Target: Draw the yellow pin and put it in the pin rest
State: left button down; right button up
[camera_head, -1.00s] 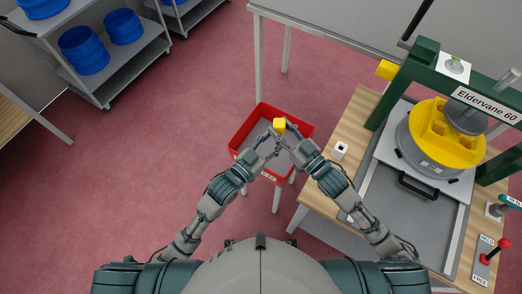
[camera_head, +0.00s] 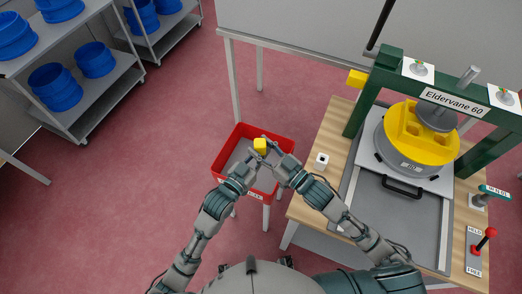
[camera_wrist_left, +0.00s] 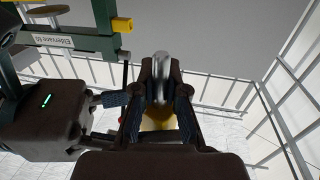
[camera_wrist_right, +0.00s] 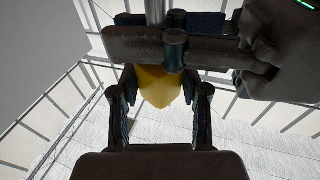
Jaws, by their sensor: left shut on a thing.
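A small white block with a dark hole (camera_head: 321,160), which looks like the pin rest, is on the wooden bench.
The red bin (camera_head: 284,150) is below my grippers. The wooden bench (camera_head: 316,197) carries a green press (camera_head: 390,53) with a yellow mould, a black-handled tray and a red-knobbed lever (camera_head: 485,240). A yellow block (camera_head: 356,78) juts from the press. Shelves with blue tubs stand left.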

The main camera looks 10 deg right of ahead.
jog(key=shift+o, duration=1.4)
